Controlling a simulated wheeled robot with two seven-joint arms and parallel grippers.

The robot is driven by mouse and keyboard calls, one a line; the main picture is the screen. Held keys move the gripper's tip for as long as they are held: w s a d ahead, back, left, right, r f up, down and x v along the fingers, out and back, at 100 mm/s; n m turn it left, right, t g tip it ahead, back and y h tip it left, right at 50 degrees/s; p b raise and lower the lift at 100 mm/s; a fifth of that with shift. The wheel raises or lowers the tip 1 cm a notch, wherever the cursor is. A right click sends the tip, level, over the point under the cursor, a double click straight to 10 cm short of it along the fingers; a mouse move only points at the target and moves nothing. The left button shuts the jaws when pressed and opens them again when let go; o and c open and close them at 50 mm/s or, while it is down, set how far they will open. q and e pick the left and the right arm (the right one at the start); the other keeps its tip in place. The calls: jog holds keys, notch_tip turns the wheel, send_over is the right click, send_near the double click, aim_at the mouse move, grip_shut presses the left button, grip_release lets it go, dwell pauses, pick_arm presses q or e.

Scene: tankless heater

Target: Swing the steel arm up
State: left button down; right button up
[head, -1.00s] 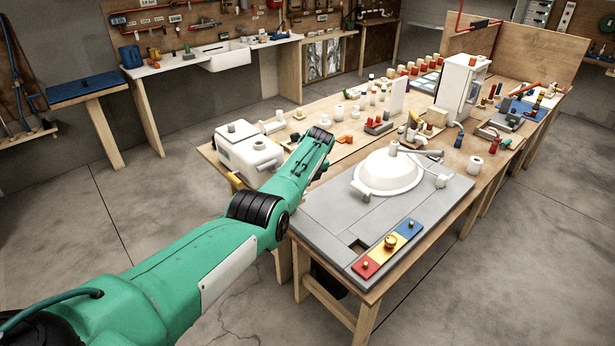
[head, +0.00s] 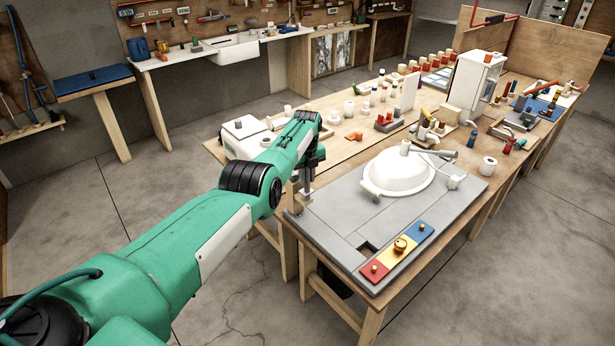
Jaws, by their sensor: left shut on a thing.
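A grey metal arm (head: 436,155), which looks like the steel arm, reaches right from a short post (head: 405,147) at the back of the white basin (head: 398,176). It lies close to level. My left gripper (head: 298,200) points down at the left corner of the grey slab, well left of the basin and apart from the grey arm. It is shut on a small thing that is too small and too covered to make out. My right gripper is out of view.
The grey slab (head: 335,218) carries the basin and a red, yellow and blue panel (head: 398,249) at its front. A white tank (head: 240,132) stands behind my left wrist. Several small parts and a white cabinet (head: 478,80) fill the bench's back. The floor in front is clear.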

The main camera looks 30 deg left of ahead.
pick_arm(q)
jog(key=c, duration=1.3)
grip_release()
jog(key=shift+a+f, duration=0.1)
jog(key=shift+r, duration=0.35)
notch_tip(320, 180, up, 5)
jog(key=shift+w+r, duration=0.1)
notch_tip(320, 180, up, 6)
jog(key=shift+a+r+b, duration=0.1)
jog(key=shift+r+b, duration=0.1)
jog(key=shift+b, duration=0.75)
jog(key=shift+r, duration=0.75)
